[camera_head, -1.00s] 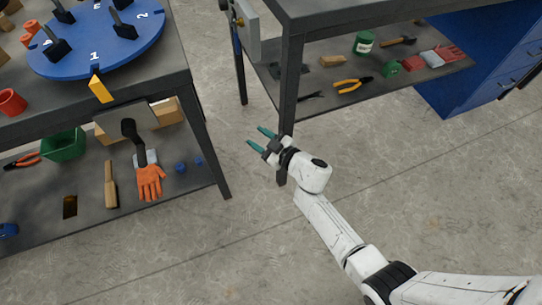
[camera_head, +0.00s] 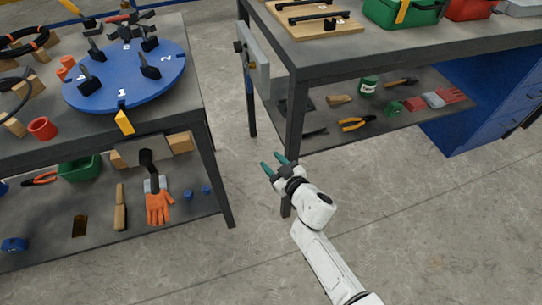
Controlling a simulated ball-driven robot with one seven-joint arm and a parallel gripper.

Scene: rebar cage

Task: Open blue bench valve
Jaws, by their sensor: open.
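A grey panel (camera_head: 258,58) is fixed at the left end of the right bench, with a dark knob and a small brass-coloured fitting (camera_head: 247,65) on its left side. I cannot tell whether any of these is the blue bench valve; no clear blue valve handle shows. My gripper (camera_head: 273,163) is open and empty, its two teal fingers apart. In the picture it is below the panel, in front of the right bench's near leg.
The left bench (camera_head: 190,95) carries a blue numbered disc (camera_head: 150,85) with black handles; its shelf holds an orange glove (camera_head: 159,207). The right bench (camera_head: 350,58) has a wooden board on top and tools on its shelf. Bare floor lies between the benches and at front.

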